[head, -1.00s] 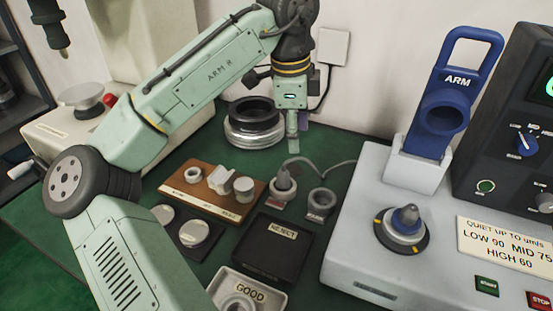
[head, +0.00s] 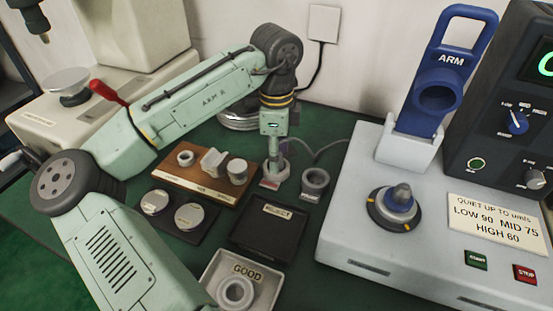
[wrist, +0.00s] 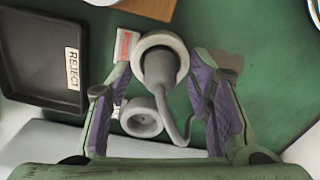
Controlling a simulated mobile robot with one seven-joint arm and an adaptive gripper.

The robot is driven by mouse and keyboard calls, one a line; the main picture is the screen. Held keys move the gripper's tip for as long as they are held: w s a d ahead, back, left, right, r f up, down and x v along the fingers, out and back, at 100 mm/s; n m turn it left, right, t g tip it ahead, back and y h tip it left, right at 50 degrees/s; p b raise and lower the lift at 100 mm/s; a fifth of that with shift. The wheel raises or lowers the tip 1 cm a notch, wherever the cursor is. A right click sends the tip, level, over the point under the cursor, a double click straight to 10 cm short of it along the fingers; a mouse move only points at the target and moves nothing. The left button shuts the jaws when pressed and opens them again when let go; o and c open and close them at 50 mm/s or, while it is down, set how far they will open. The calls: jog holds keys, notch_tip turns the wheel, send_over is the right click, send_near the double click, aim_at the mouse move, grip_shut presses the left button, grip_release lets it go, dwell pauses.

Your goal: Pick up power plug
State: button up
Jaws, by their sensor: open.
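The power plug (wrist: 160,68) is a dark grey body with a grey cable (wrist: 186,128). It stands in a round light grey holder (wrist: 177,43) with a red-and-white label beside it. My gripper (wrist: 160,72) is open, with its purple-padded fingers on either side of the plug and visible gaps between them. In the head view my gripper (head: 275,156) points down over the plug's holder (head: 276,180) and hides most of the plug.
An empty round holder (head: 315,182) stands just right of the plug's holder. The black REJECT tray (head: 268,236) lies in front, a wooden parts board (head: 203,190) to the left, and the pale test machine (head: 345,225) to the right. A wall socket (head: 324,23) is behind.

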jog(key=shift+f, duration=0.35)
jog(key=shift+c, duration=0.2)
grip_shut()
